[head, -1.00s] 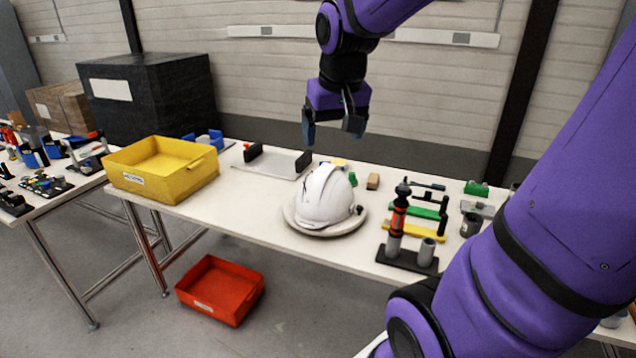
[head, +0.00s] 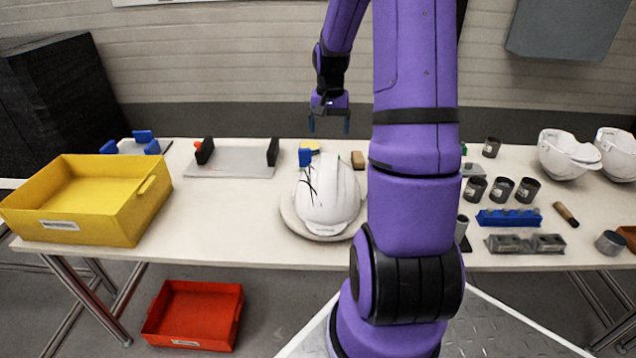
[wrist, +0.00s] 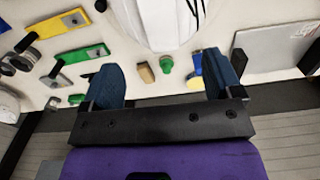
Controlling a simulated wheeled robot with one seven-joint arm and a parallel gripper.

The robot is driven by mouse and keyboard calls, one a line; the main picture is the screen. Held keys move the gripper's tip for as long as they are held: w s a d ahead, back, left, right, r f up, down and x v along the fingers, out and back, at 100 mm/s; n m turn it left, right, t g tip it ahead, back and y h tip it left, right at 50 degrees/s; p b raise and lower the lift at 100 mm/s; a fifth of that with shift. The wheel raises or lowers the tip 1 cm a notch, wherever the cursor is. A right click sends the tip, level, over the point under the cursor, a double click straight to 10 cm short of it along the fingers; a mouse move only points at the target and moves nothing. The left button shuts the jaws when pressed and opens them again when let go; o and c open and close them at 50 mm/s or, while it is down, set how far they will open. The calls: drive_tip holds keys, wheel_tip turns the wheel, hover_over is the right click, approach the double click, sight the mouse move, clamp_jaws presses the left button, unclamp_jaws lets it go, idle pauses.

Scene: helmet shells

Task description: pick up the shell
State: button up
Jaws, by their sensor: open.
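A white helmet shell (head: 330,197) rests on a round pale stand (head: 300,225) near the front of the table, with dark thin lines on its left side. My gripper (head: 329,124) is in the air behind and above it, fingers apart and empty. In the wrist view my gripper (wrist: 168,78) shows its two blue fingers spread, with the shell (wrist: 172,22) beyond them at the top, cut off by the frame edge. Two more white shells (head: 567,155) (head: 617,152) sit at the table's right end.
A yellow bin (head: 90,205) stands on the table's left, a grey plate with black posts (head: 232,163) behind. A small wooden block (head: 357,160) lies behind the shell. Dark cups (head: 502,189) and a blue rack (head: 509,218) are on the right. A red bin (head: 194,314) is on the floor.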

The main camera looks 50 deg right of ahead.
hover_over(329, 161)
drive_tip(key=f, duration=0.4)
drive_tip(key=shift+w+d+f, duration=0.1)
drive_tip(key=shift+w+f, duration=0.1)
drive_tip(key=shift+f, duration=0.05)
drive_tip(key=shift+s+f, duration=0.15)
drive_tip(key=shift+f, duration=3.1)
